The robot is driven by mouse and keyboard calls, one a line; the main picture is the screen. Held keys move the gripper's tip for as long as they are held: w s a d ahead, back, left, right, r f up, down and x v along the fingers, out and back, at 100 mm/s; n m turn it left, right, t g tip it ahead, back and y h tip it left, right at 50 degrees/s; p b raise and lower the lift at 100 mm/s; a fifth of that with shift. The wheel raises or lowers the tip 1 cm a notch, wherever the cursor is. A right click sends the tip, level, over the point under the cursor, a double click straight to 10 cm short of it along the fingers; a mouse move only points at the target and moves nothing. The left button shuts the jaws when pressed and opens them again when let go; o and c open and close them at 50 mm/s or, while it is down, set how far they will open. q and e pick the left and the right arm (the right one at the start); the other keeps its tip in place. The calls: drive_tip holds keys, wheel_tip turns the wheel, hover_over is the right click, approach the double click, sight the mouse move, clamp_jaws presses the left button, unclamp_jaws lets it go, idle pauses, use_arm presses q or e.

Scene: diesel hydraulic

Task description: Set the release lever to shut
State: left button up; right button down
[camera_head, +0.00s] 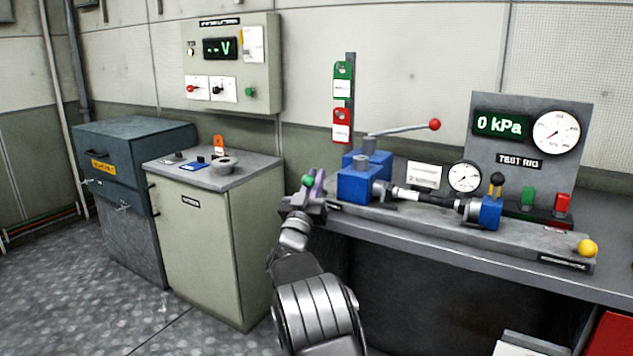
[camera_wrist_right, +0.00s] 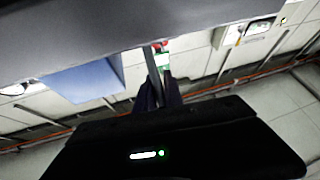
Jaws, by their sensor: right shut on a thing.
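The release lever appears to be the small lever with a green knob (camera_head: 308,181) at the left end of the test bench, left of the blue pump block (camera_head: 358,186). My right gripper (camera_head: 315,189) is there, with its fingers around the lever just at the knob. It is shut on it. In the right wrist view the fingers (camera_wrist_right: 159,95) are close together and the lever itself cannot be made out. The lever's exact position is mostly hidden by the gripper. My left gripper is not in view.
A pump handle with a red ball (camera_head: 434,124) rises above the blue block. The test rig panel (camera_head: 537,110) reads 0 kPa. A yellow ball (camera_head: 587,248) sits at the bench's right end. A cabinet (camera_head: 205,225) stands to the left, with a gap before the bench.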

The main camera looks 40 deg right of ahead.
drive_tip(key=shift+w+a+r, duration=0.25)
drive_tip(key=shift+a+r, duration=0.35)
drive_tip(key=shift+r, duration=0.05)
drive_tip(key=c, duration=1.8)
unclamp_jaws()
drive_tip(key=o, duration=0.4)
drive_tip(key=shift+s+a+r, duration=0.2)
drive_tip(key=shift+a+r, duration=0.1)
drive_tip(key=shift+a, duration=0.1)
drive_tip(key=shift+o, duration=0.2)
drive_tip(key=shift+f, duration=0.15)
drive_tip(key=shift+s+d+f, duration=0.1)
drive_tip(key=shift+d+f, duration=0.15)
drive_tip(key=v, duration=0.7)
drive_tip(key=shift+s+a, duration=0.15)
drive_tip(key=shift+a, duration=0.1)
drive_tip(key=shift+f, duration=0.15)
